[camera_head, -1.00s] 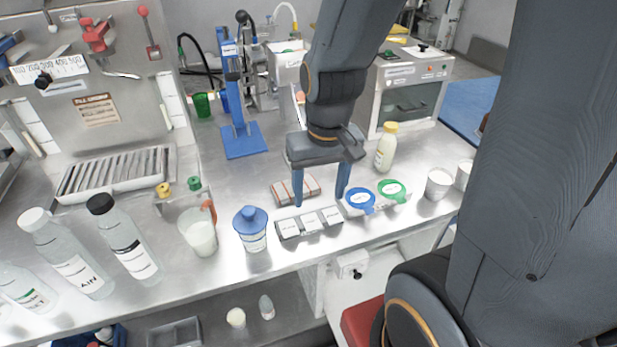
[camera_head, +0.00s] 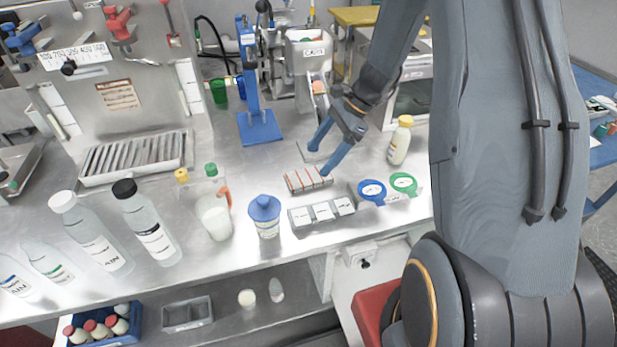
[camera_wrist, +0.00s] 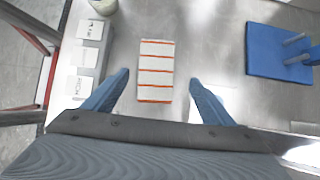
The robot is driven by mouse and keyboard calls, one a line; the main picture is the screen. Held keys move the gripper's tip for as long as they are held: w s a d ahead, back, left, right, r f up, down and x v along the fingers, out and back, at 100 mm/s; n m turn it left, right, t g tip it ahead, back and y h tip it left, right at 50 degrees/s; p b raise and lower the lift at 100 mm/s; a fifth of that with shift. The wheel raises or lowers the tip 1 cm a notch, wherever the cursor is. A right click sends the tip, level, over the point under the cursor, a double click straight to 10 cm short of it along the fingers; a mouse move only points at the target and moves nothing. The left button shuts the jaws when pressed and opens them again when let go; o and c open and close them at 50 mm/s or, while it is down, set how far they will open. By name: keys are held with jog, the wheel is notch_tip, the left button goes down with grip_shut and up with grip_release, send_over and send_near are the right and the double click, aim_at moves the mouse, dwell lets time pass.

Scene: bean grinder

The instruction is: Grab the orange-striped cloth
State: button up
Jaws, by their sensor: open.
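The orange-striped cloth (camera_head: 308,179) is a small folded white pad with orange stripes, lying flat on the steel bench. In the wrist view the cloth (camera_wrist: 156,70) lies ahead of and between the fingers' lines, with bare bench on both sides. My gripper (camera_head: 318,162) is open and empty, its blue fingers just behind and above the cloth in the head view. In the wrist view both fingertips of my gripper (camera_wrist: 159,75) are spread wider than the cloth. I see no contact with it.
A row of white-labelled blocks (camera_head: 322,211) lies in front of the cloth. A blue-lidded cup (camera_head: 265,216), a blue ring (camera_head: 372,192) and a green ring (camera_head: 404,183) stand close by. A blue stand (camera_head: 259,127) is behind, and a yellow-capped bottle (camera_head: 399,146) is right.

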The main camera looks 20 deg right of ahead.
aim_at(308, 176)
jog(key=shift+s+p+x, duration=0.15)
jog(key=shift+p+x, duration=0.5)
jog(key=shift+x, duration=0.9)
jog(key=shift+s+p+x, duration=0.15)
jog(key=shift+p+x, duration=0.5)
jog(key=shift+x, duration=0.9)
jog(key=shift+d+f, duration=0.1)
jog(key=shift+d, duration=0.05)
jog(key=c, duration=1.2)
jog(key=shift+o, duration=0.2)
